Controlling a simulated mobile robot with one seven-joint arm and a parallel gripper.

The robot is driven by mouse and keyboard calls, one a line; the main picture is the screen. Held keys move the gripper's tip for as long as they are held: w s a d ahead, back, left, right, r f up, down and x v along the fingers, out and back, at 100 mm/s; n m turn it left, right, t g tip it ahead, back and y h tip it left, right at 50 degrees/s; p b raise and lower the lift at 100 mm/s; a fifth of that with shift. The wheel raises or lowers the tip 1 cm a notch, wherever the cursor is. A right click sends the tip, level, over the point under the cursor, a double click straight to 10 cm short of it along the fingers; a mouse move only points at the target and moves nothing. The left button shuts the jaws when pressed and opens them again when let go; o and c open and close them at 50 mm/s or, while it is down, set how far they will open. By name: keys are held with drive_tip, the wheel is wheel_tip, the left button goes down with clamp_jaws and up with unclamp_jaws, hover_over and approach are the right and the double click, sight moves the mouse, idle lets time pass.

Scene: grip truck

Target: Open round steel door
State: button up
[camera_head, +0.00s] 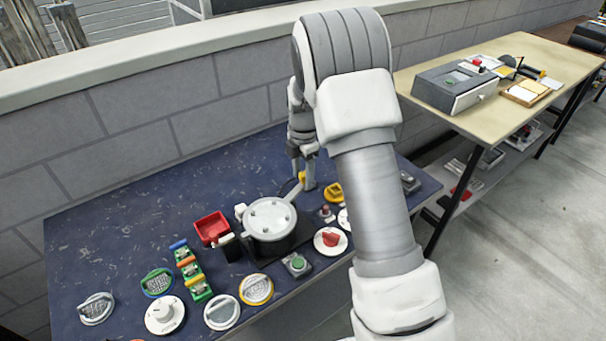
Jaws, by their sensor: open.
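The round steel door (270,216) is a light grey disc with several bolt-like knobs on its face. It lies flat on top of a dark cylindrical body (268,248) on the blue table and looks shut. A light bar-like handle (291,192) sticks out from its upper right edge. My gripper (304,178) points down at the end of this handle, just behind and right of the door. Its jaws are open. A small yellow piece shows at the fingers. I cannot tell whether the fingers touch the handle, as they overlap it in this view.
The blue table (110,235) holds a red bin (212,228) left of the door, a red knob (330,240), a green button box (297,264) and several dials in front. A grey block wall (130,140) stands behind. The table's left back area is clear.

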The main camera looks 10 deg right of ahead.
drive_tip(key=shift+c, duration=0.2)
clamp_jaws()
idle(1.2)
